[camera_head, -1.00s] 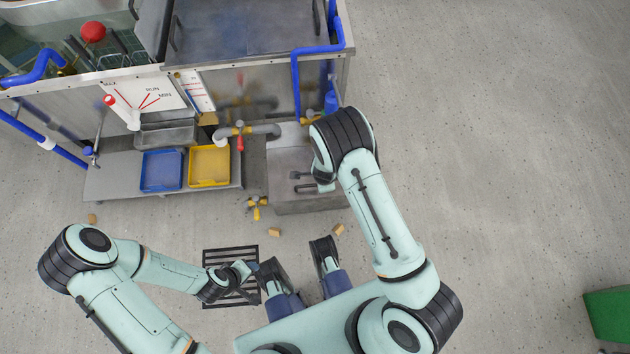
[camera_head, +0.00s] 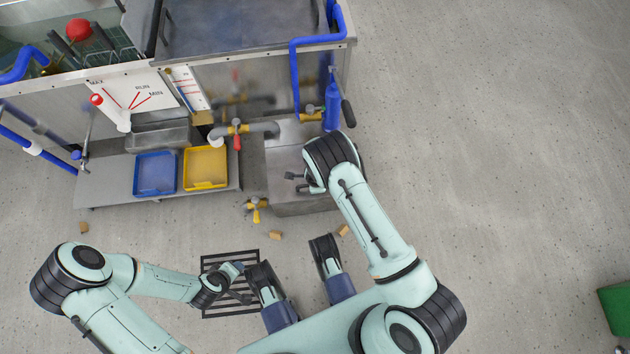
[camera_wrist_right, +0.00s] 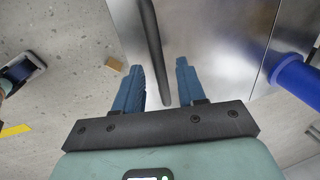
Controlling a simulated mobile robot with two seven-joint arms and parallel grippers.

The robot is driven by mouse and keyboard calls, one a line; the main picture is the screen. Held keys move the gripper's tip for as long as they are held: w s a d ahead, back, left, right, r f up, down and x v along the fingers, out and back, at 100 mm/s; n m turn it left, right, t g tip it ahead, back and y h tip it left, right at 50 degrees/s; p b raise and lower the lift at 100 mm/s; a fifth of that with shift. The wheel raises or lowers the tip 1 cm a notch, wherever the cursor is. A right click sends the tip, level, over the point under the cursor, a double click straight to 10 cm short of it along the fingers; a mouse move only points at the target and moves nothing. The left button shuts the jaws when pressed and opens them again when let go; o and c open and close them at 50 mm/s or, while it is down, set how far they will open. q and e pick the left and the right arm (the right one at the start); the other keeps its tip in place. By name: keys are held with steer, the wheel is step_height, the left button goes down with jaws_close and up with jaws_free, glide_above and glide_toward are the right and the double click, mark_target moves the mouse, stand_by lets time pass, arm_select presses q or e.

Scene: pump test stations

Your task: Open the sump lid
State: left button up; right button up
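The sump box (camera_head: 300,205) is a low stainless box at the machine's lower right in the head view. Its metal top (camera_head: 285,157) looks closed, and my right arm hides part of it. A dark bar handle (camera_wrist_right: 152,45) runs over the metal surface in the right wrist view. My right gripper (camera_wrist_right: 164,75) is open, its two blue fingers apart on either side of the bar's near end; I see a gap on both sides. My left gripper (camera_head: 236,271) is low, over a black floor grate, far from the box; its fingers are too small to read.
A blue tray (camera_head: 155,174) and a yellow tray (camera_head: 205,168) sit on the shelf left of the box. A yellow-handled valve (camera_head: 256,208) stands beside the box's left side. A black grate (camera_head: 230,308) lies on the floor.

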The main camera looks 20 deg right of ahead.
jaws_close()
steer(key=w+d+r, duration=0.2)
steer(key=w+r, duration=0.5)
steer(key=r, duration=0.3)
steer(key=shift+w+d+r, duration=0.2)
steer(key=shift+w, duration=0.2)
stand_by(0.4)
